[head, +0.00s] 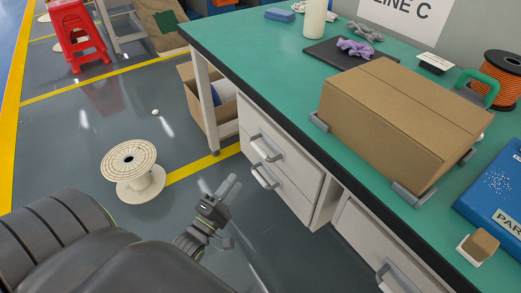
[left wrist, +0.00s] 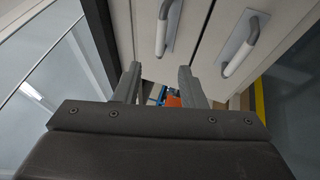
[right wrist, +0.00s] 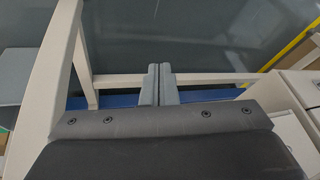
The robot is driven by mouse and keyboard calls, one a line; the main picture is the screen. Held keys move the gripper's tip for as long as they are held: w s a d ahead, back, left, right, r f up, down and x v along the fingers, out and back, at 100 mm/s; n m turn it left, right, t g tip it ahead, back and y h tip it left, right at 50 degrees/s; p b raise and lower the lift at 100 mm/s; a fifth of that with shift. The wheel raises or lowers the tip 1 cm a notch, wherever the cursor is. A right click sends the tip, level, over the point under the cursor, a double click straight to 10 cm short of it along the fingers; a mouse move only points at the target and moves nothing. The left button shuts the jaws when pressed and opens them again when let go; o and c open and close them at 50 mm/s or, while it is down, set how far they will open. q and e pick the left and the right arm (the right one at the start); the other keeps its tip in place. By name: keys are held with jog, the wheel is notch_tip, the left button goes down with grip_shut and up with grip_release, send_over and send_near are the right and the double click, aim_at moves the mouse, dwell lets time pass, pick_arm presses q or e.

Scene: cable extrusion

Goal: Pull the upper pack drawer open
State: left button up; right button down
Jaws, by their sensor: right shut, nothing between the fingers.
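The upper drawer (head: 288,153) is a light grey front in the cabinet under the bench, with a curved bar handle (head: 265,147). It looks closed. In the left wrist view its handle (left wrist: 165,25) shows above the fingers. The lower drawer's handle (head: 265,177) is just below it, and also shows in the left wrist view (left wrist: 243,48). My left gripper (head: 220,187) is open and empty, in front of and to the left of the drawers, apart from both handles. My right gripper (right wrist: 160,83) is shut and empty, away from the drawers; it does not show in the head view.
The green bench (head: 270,60) overhangs the cabinet, with a cardboard box (head: 405,110) on top. Another cabinet handle (head: 390,276) is at lower right. A cable spool (head: 133,175) stands on the floor at left. An open carton (head: 190,105) is beneath the bench. Floor before the drawers is clear.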

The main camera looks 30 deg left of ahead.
aim_at(259, 147)
pick_arm(q)
jog(key=x, duration=1.3)
jog(key=shift+w, duration=0.35)
grip_shut()
